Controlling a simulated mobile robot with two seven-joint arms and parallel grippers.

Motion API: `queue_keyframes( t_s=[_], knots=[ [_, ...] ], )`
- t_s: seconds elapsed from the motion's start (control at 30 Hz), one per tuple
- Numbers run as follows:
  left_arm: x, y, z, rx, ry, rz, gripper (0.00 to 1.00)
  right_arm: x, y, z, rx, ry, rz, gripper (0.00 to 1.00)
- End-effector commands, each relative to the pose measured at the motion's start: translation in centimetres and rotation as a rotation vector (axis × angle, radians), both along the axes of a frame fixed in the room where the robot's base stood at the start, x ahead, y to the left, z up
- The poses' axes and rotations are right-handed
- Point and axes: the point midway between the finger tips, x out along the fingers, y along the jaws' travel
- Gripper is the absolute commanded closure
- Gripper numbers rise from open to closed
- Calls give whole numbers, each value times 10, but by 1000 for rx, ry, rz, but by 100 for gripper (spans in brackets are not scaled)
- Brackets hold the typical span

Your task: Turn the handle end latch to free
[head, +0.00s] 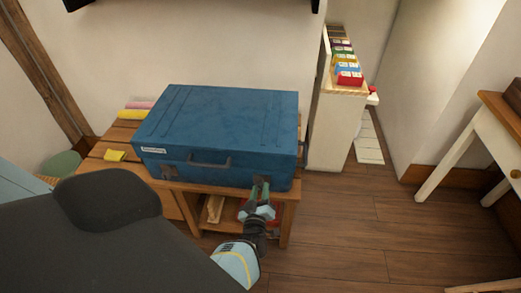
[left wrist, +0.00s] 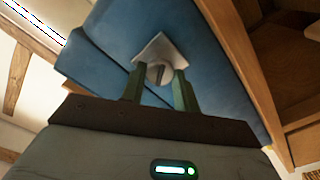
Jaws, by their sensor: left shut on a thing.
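A blue case (head: 215,125) lies closed on a wooden bench, with a dark handle (head: 210,162) on its front face. A latch (head: 168,172) sits on the front left of the handle. My left gripper (head: 260,190) is at the latch on the front right of the case. In the left wrist view its two green fingers (left wrist: 158,82) are shut on the round turn-piece of that latch (left wrist: 158,72), which stands on a pale metal plate. The slot in the turn-piece looks roughly in line with the fingers. My right gripper is not in view.
The wooden bench (head: 120,130) has a lower shelf with items. A yellow cloth (head: 115,155) and rolled pink and yellow things lie on its left. A narrow white shelf (head: 335,125) with colourful boxes stands right of it. Open floor (head: 350,225) lies to the right, before a white-legged table.

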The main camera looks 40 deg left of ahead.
Motion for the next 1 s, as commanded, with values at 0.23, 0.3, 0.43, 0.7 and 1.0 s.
queue_keyframes(
  t_s=[0.23, 0.3, 0.43, 0.7, 1.0],
  knots=[
    [-1, -1, -3, -202, -121, 0, 92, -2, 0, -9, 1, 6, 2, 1],
    [-1, -1, -3, -257, -156, -1, 92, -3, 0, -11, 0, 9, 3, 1],
    [-1, -1, -3, -363, -221, -1, 92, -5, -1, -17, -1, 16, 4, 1],
    [-1, -1, -3, -574, -348, -1, 92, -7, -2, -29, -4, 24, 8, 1],
    [-1, -1, -2, -747, -454, -1, 92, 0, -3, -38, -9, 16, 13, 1]
  ],
)
